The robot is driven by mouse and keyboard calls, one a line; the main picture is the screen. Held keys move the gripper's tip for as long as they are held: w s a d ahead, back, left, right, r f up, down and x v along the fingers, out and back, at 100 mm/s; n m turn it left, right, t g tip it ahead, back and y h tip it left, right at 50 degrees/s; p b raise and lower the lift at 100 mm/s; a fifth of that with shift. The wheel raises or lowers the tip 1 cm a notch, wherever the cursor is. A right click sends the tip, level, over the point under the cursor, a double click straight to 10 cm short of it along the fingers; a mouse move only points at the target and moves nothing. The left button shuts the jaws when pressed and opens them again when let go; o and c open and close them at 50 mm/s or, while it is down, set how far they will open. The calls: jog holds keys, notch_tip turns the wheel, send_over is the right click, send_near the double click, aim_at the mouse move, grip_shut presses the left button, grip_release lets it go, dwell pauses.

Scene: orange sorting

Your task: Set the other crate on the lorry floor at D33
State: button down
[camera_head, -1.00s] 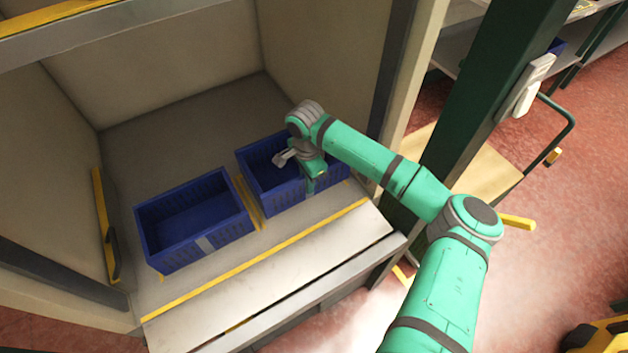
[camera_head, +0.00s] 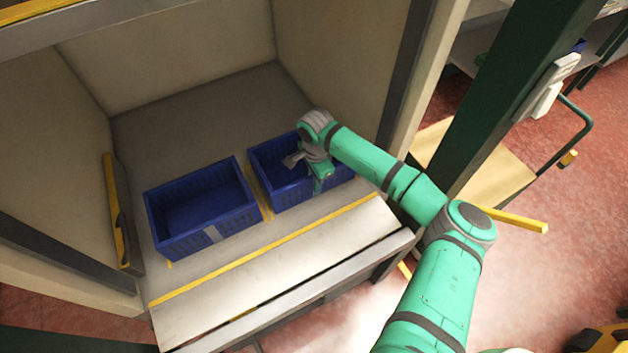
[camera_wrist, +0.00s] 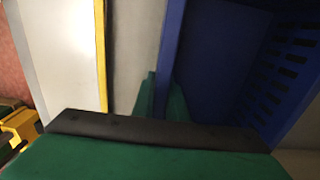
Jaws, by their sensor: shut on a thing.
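Two blue open crates are on the grey lorry floor (camera_head: 190,108). The left crate (camera_head: 180,243) stands apart and has a pale label on its near wall. The right crate (camera_head: 292,200) is beyond a yellow floor line, and my arm hides part of it. My gripper (camera_head: 320,184) is shut on the near wall of the right crate. In the wrist view, the fingers of my gripper (camera_wrist: 161,95) straddle the wall of this crate (camera_wrist: 174,40). The crate looks level and empty where visible. I cannot tell if its base touches the floor. No D33 marking is readable.
A yellow line (camera_head: 265,250) runs along the front of the lorry floor, with a pale sill (camera_head: 290,272) before it. Lorry walls close in the left, back and right. A green post (camera_head: 500,120) and a trolley (camera_head: 475,160) stand to the right.

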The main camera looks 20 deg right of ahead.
jog(key=c, duration=1.7)
grip_release()
notch_tip(320, 180, up, 11)
jog(key=shift+f, duration=0.1)
notch_tip(320, 180, up, 9)
